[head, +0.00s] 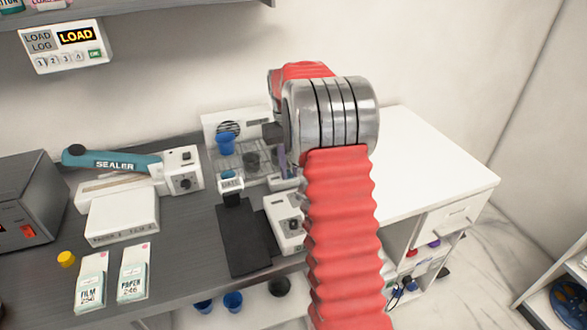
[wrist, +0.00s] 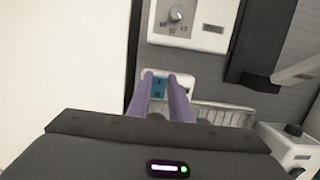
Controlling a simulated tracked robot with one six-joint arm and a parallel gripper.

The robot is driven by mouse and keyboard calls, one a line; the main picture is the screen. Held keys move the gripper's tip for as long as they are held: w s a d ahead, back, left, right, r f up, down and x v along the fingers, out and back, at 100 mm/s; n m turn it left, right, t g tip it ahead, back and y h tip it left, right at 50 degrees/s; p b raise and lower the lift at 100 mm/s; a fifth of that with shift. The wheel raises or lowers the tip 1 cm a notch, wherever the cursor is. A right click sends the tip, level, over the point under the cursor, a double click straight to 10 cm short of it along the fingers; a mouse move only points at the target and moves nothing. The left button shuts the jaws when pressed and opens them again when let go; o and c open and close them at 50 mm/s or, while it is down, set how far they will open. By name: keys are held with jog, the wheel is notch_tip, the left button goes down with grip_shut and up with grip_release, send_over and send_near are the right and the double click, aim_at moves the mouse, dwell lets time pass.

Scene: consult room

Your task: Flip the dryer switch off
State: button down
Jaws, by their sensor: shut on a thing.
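The dryer appears in the head view as a white unit with a round fan grille (head: 229,130) and a wire rack at the back of the bench. A small white switch housing (head: 283,183) sits at the right end of the rack. In the wrist view a blue switch (wrist: 158,88) shows in a white housing, between my purple fingertips. My gripper (wrist: 164,80) is shut on this switch, pointing down at it. In the head view my arm hides most of the gripper; only a purple finger shows. The switch's position cannot be told.
A teal-handled sealer (head: 112,161) is at left. The white counter (head: 430,165) at right is clear.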

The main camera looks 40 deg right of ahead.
jog(key=shift+w+d+g, duration=0.15)
jog(key=shift+g, duration=0.35)
jog(key=c, duration=1.6)
grip_release()
jog(key=v, duration=1.3)
jog(key=shift+w+d+r, duration=0.2)
jog(key=shift+r, duration=0.15)
